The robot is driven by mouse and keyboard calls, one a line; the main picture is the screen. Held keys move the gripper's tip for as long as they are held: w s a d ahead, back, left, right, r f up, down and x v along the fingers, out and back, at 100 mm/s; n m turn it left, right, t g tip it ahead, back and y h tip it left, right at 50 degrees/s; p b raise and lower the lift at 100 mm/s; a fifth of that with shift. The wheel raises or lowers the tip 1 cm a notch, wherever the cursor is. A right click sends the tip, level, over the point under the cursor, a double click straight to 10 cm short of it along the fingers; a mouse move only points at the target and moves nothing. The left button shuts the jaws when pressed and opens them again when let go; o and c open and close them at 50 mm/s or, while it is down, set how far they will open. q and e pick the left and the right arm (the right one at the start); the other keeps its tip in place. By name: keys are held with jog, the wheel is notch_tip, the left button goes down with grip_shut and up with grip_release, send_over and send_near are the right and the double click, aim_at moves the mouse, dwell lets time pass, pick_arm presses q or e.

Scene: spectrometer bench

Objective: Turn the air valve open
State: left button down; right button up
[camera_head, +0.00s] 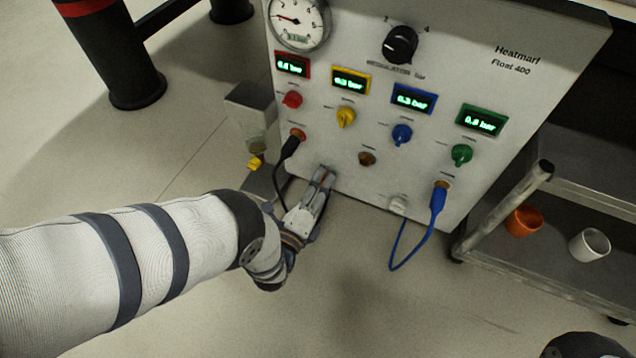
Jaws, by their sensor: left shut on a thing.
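The instrument panel (330,110) is a light box with a round gauge, coloured knobs and lit displays. No part is clearly marked as the air valve. A small yellow handle (255,162) sits below a grey bracket left of the panel. My left gripper (323,178) is at the panel's lower front edge, right of the black plug and its cable. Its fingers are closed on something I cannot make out. It is apart from the yellow handle. My right gripper is out of view.
A black plug (291,146) and a blue plug (438,198) sit in ports, their cables hanging down. A metal cart (540,260) at right holds an orange cup (523,220) and a white cup (590,244). The floor in front is clear.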

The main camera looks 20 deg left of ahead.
pick_arm(q)
jog(key=shift+m, duration=1)
jog(key=shift+a, duration=0.1)
jog(key=c, duration=1.2)
grip_release()
jog(key=shift+c, duration=0.2)
jog(key=s, duration=1.2)
jog(key=shift+a, duration=0.15)
